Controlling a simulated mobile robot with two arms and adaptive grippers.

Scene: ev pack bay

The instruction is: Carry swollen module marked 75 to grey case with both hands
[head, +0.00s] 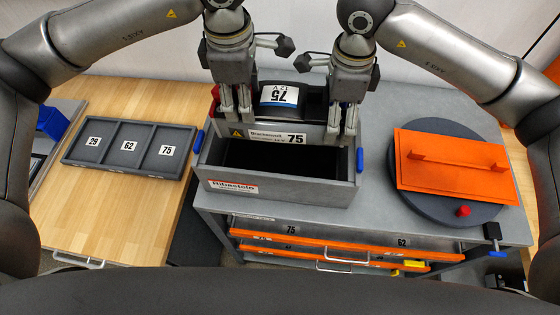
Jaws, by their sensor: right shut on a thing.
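The swollen module marked 75 (262,137) is dark grey with a bulged black top and a blue-and-white 75 label. It appears level at the back edge of the open grey case (280,190), whose visible inside is dark and empty. I cannot tell how high it is above the case. My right gripper (343,135) is shut on the module's right end. My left gripper (236,118) has its fingers down at the left end; whether they are closed on it is unclear. The module's underside and back are hidden.
An orange lid (450,165) lies on a dark round disc (410,207) at right, with a red knob (463,211). A tray marked 29, 62, 75 (112,168) lies on the wooden bench at left. Orange-fronted drawers (330,250) are below the case.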

